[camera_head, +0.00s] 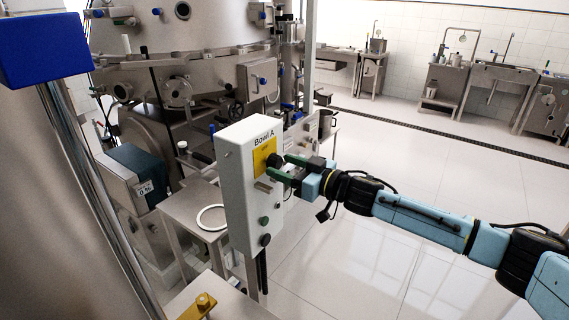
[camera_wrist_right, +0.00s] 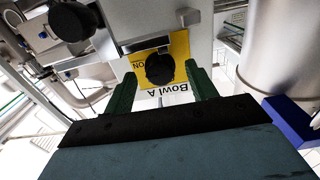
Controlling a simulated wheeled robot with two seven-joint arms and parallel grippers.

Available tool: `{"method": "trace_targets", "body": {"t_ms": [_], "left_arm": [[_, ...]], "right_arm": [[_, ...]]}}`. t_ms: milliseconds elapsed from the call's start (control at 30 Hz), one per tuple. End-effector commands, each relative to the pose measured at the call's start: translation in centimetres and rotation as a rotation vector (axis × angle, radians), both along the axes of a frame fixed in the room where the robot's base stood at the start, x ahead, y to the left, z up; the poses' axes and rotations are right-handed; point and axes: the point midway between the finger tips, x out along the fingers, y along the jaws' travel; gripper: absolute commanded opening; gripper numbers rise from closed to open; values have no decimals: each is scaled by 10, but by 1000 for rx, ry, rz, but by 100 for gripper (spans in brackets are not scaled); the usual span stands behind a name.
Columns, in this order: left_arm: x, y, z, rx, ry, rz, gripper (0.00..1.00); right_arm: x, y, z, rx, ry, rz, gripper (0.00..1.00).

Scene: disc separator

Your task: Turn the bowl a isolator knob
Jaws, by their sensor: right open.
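The Bowl A control box (camera_head: 236,205) is a pale upright box on a post, with a yellow plate (camera_head: 263,152) near its top. The black isolator knob (camera_head: 274,160) sits on that plate. My right gripper (camera_head: 287,167) is in front of the box with its green fingers pointing at the knob. In the right wrist view, the knob (camera_wrist_right: 160,69) shows between the two open fingers, with a gap on each side. The yellow plate (camera_wrist_right: 180,46) and the "Bowl A" label appear upside down there. I cannot tell how deep the fingertips reach. My left gripper is out of view.
Lower on the box are a latch and small buttons (camera_head: 264,240). A metal table with a white ring (camera_head: 212,218) stands left of the box. The large steel separator (camera_head: 185,35) is behind. Open tiled floor (camera_head: 400,140) lies to the right.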

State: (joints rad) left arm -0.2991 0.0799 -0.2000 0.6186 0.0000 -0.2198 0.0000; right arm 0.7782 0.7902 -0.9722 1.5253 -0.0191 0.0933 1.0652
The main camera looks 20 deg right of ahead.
Motion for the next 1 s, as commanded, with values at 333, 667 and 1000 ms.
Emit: {"method": "trace_targets", "body": {"t_ms": [333, 667, 1000], "left_arm": [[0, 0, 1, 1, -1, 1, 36], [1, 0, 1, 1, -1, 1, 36], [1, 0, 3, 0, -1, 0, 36]], "right_arm": [[5, 4, 0, -1, -1, 0, 57], [4, 3, 0, -1, -1, 0, 18], [4, 4, 0, -28, -22, 0, 12]]}}
